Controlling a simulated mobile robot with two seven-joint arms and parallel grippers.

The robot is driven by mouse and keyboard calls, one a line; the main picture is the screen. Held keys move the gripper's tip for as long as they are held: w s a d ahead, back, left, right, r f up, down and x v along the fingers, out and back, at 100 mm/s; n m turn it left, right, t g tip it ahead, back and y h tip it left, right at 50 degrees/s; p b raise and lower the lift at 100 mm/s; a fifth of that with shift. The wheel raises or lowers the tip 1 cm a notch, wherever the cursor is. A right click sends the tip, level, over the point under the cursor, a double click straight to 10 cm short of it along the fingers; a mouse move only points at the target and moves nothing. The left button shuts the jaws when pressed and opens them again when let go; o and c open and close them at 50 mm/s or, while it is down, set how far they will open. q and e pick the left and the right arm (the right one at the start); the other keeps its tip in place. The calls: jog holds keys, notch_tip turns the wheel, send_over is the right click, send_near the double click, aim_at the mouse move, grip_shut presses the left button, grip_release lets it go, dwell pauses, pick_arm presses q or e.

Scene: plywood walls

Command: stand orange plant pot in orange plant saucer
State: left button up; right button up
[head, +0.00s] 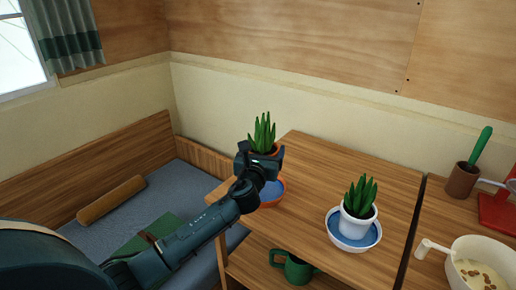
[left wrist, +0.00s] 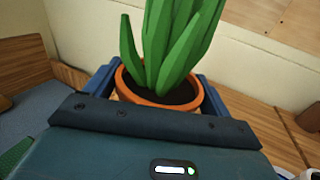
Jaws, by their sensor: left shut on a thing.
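The orange plant pot holds a spiky green plant (head: 262,131). In the left wrist view its orange rim (left wrist: 160,103) and dark soil show between the two blue fingers. My left gripper (head: 262,162) is shut on the pot, which is upright. In the head view the gripper hides most of the pot. The orange plant saucer (head: 275,203), with a blue inside, sits near the table's left edge. It shows just below the gripper and pot in the head view. I cannot tell the gap between pot and saucer. My right gripper is not in view.
A white pot (head: 357,224) with a similar plant stands in a white saucer (head: 347,245) on the wooden table (head: 335,165). A green mug (head: 291,268) is on the shelf below. A cream bowl (head: 478,262) and a brown pot (head: 462,180) stand at the right.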

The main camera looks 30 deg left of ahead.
pick_arm(q)
jog(key=shift+f+b, duration=0.6)
jog(key=shift+b, duration=0.15)
jog(key=shift+f+b, duration=0.6)
jog(key=shift+b, duration=0.1)
jog(key=shift+f+b, duration=0.5)
jog(key=shift+b, duration=0.05)
jog(key=shift+f+b, duration=0.75)
jog(key=shift+f, duration=0.8)
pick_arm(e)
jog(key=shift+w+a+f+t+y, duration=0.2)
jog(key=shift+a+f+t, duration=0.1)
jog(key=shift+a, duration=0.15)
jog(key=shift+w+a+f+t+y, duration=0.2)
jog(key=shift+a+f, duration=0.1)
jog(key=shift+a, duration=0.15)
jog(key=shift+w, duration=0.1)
